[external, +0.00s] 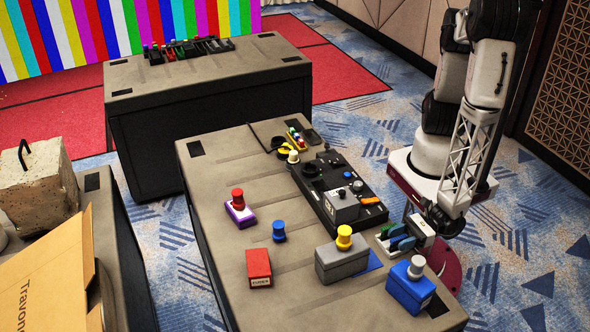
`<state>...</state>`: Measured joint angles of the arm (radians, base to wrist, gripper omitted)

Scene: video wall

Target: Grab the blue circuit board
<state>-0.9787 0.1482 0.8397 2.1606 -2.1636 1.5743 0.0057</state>
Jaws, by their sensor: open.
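Two thin upright boards stand in a small pale holder at the right side of the near table, one green (393,230) and one blue (403,243). The blue one looks like the blue circuit board, but it is small and partly covered. A flat blue piece (375,259) also lies beside the grey box; I cannot tell what it is. My gripper (418,231) is low at the table's right edge, close beside the upright boards. It is open. Its fingertips are hard to make out, and I cannot tell whether they are around the blue board or only beside it.
A grey box with a yellow knob (341,262), a blue box with a grey knob (410,286), a red box (258,268), a blue knob (279,231) and a purple-white box (240,213) stand nearby. A black control panel (322,178) lies behind.

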